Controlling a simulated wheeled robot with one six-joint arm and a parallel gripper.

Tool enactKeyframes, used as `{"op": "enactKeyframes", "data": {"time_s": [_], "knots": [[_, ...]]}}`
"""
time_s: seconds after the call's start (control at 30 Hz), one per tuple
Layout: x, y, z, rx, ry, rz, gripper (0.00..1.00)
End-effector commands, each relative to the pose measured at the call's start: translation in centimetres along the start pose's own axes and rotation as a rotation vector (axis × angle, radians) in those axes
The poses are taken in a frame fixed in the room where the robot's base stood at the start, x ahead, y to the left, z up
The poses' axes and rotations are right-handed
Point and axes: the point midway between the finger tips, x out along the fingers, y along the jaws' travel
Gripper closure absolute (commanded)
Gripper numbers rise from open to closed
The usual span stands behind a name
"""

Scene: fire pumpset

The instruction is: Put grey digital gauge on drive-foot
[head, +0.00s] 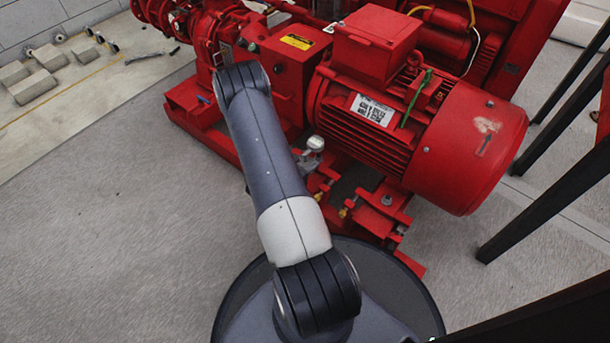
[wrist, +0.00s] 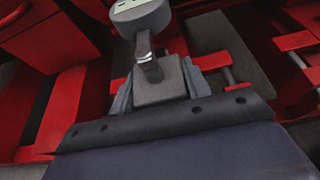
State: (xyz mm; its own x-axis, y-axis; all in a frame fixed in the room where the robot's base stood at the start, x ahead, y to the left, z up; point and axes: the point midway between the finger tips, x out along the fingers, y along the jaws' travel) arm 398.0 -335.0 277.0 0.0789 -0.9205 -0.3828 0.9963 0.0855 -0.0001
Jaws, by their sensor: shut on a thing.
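The grey digital gauge (head: 315,143) has a round head with a pale display, seen at the top edge of the wrist view (wrist: 141,18), where its upper part is cut off. My gripper (wrist: 160,84) is shut on the gauge's lower block, with the head standing out beyond the jaws. In the head view my gripper (head: 309,161) is partly hidden behind my arm, beside the motor's near side. The red foot parts (head: 385,204) lie below the red motor. I cannot tell which of them is the drive-foot, nor whether the gauge touches one.
The large red motor (head: 452,140) stands close to the right of my gripper. The red pump (head: 218,38) is at the back left. Dark posts (head: 545,205) stand at the right. Grey blocks (head: 34,85) lie at the far left.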

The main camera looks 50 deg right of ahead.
Motion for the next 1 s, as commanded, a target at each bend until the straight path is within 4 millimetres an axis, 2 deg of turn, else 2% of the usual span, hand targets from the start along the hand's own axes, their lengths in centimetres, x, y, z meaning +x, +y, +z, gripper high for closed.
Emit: {"op": "enactKeyframes", "data": {"time_s": [0.17,0.4,0.8,0.83,1.0], "knots": [[0.5,0.0,-1.1,0.000,-0.002,0.000,1.00],[1.8,0.0,-4.2,0.000,-0.003,0.000,1.00],[1.9,0.0,-4.5,0.001,-0.003,0.000,1.00],[1.9,0.0,-4.6,0.000,0.000,0.000,0.54],[1.9,0.0,-4.6,0.000,0.000,0.000,0.40]]}}
